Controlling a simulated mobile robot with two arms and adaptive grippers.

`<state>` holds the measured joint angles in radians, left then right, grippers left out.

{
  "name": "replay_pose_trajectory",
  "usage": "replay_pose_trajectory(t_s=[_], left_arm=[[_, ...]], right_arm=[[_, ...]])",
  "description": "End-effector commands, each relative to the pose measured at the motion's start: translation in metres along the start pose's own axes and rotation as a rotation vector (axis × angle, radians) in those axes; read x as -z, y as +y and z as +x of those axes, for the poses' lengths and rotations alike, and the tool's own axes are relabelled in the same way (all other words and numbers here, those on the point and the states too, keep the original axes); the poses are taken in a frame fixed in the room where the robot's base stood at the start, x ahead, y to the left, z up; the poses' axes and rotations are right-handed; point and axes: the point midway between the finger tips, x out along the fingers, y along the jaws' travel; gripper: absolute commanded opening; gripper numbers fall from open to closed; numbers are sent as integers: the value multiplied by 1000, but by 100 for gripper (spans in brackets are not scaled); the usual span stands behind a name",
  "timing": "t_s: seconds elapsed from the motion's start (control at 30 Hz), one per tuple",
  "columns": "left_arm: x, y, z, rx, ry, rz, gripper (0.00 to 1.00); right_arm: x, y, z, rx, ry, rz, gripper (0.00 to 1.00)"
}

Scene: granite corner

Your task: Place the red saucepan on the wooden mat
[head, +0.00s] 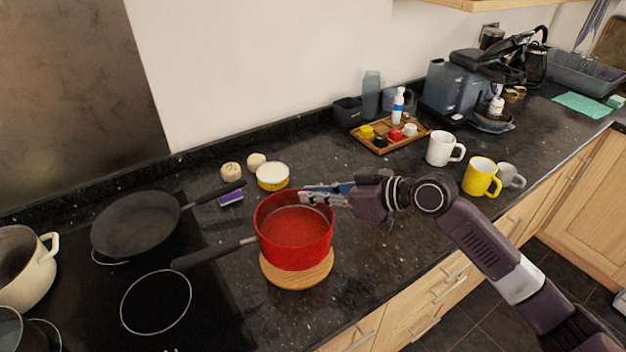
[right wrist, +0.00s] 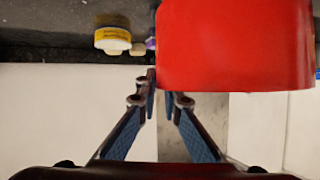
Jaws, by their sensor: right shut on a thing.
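The red saucepan (head: 296,240) is upright over the round wooden mat (head: 297,281), whose front edge shows beneath it. I cannot tell whether its base touches the mat or hangs just above. Its dark handle (head: 213,254) points left over the cooktop. My right gripper (head: 316,195) comes in from the right and is shut on the saucepan's rim. In the right wrist view, the saucepan (right wrist: 235,45) fills the upper right, with the fingers (right wrist: 160,98) at its left edge. My left gripper is not in view.
A frying pan (head: 135,224) and a cream pot (head: 22,268) stand on the left. A yellow-and-white tub (head: 272,176) sits behind the saucepan. White (head: 440,148) and yellow (head: 481,176) mugs stand to the right, near a wooden tray (head: 379,148). Dark counter is clear in front of the tray.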

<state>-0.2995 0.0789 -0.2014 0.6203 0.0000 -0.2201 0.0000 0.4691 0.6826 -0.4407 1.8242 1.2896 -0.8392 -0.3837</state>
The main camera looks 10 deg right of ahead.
Motion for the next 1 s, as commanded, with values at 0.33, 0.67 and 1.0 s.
replay_pose_trajectory(t_s=[0.33,0.67,1.0], left_arm=[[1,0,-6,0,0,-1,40],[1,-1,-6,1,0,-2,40],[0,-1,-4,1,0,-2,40]], right_arm=[[-30,2,15,0,9,6,0],[-34,3,17,0,10,2,0],[-41,3,18,1,-1,1,24]])
